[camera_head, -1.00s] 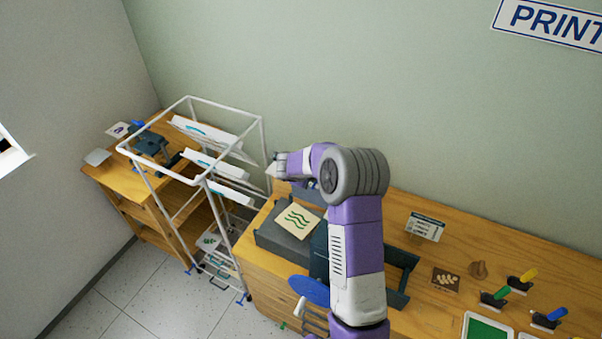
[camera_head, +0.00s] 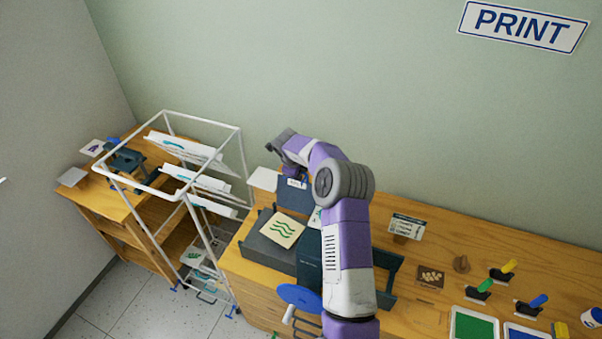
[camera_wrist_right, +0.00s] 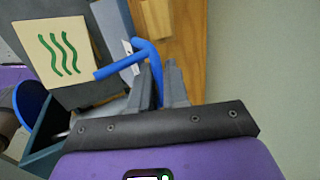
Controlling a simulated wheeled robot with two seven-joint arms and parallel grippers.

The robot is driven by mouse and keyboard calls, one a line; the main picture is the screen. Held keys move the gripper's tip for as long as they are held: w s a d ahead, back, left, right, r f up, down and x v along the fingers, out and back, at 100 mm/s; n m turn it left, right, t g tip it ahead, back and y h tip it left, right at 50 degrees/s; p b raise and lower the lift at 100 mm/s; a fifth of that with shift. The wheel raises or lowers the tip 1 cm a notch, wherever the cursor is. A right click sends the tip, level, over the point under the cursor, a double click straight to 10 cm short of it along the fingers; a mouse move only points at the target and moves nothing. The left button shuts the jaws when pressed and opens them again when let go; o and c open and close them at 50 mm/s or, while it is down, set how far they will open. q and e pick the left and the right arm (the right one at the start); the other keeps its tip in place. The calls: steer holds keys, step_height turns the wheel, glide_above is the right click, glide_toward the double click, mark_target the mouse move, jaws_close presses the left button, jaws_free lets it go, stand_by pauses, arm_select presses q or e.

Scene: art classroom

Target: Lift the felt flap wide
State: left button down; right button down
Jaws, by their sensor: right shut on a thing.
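The felt flap appears to be the dark grey-blue panel (camera_head: 294,197) standing up behind the press bed, with a small white label on it. In the right wrist view a grey panel (camera_wrist_right: 122,68) with a white label is next to a blue T-shaped handle (camera_wrist_right: 120,66). My right gripper (camera_wrist_right: 160,84) is shut on the stem of this handle. In the head view my right gripper (camera_head: 282,146) is above the panel, its fingertips hard to make out. A cream print with green waves (camera_head: 283,231) lies on the grey bed (camera_head: 262,243). My left gripper is not in view.
A white wire drying rack (camera_head: 186,205) with several sheets stands left of the press. A blue wheel (camera_head: 300,296) is at the front. A small sign (camera_head: 407,226), ink pads and colored tools are to the right. The wall is close behind the bench.

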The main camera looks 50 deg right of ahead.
steer(key=shift+a+f, duration=0.2)
steer(key=shift+f, duration=0.1)
steer(key=c, duration=1.3)
jaws_free()
steer(key=v, duration=0.8)
steer(key=shift+d+b, duration=0.3)
steer(key=shift+b, duration=0.05)
steer(key=shift+r, duration=0.15)
